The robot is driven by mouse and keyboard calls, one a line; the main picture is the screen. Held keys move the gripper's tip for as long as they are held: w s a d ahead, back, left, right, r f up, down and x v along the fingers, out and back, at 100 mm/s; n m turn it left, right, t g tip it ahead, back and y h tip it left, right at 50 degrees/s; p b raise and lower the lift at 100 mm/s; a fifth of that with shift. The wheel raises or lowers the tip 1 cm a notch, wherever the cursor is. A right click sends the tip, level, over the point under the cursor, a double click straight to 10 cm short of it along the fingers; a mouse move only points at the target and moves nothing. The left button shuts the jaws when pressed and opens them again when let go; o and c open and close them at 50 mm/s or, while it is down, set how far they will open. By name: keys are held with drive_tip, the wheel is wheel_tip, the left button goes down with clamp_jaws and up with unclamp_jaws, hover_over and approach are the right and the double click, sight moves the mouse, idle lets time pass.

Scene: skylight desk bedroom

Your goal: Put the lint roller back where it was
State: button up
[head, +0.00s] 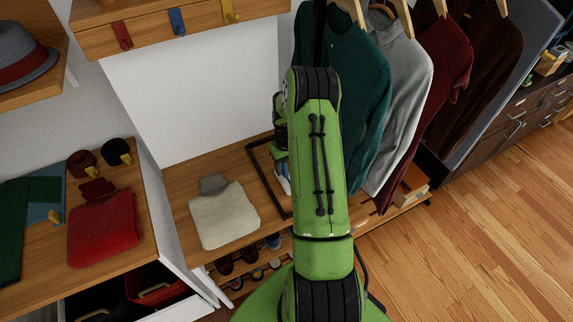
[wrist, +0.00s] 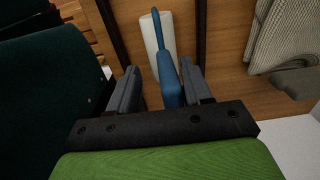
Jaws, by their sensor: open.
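The lint roller, with a blue handle (wrist: 167,75) and a white roll (wrist: 152,38), shows in the wrist view. Its handle lies between the two grey fingers of my gripper (wrist: 159,72), with a visible gap on each side. The fingers are open. The white roll is over or on the wooden surface; I cannot tell whether it touches. In the head view my arm hides most of my gripper, and a small white and blue part of the lint roller (head: 284,184) shows beside the arm, near the dark rack base.
A folded cream sweater (head: 223,215) lies on the wooden bench (head: 184,178) left of the dark rack frame (head: 262,172). A teal shirt (head: 345,85) and other garments hang close on the right. Shoes (head: 238,262) stand below. A red folded garment (head: 102,232) lies on the left shelf.

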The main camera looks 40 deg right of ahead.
drive_tip(key=a+r+n+t+p, duration=0.1)
drive_tip(key=a+r, duration=0.3)
drive_tip(key=r, duration=0.7)
drive_tip(key=a+r, duration=0.4)
drive_tip(key=r, duration=0.7)
drive_tip(key=s+a+r+t+h, duration=0.1)
drive_tip(key=s+a+r+t, duration=0.1)
drive_tip(key=s+a+r, duration=0.5)
drive_tip(key=s+a+r+n+t+y, duration=0.1)
drive_tip(key=s+a+r+n+t, duration=0.1)
drive_tip(key=s+a, duration=0.9)
drive_tip(key=shift+s+r+t, duration=0.3)
drive_tip(key=shift+s+r, duration=0.4)
drive_tip(key=shift+s, duration=0.25)
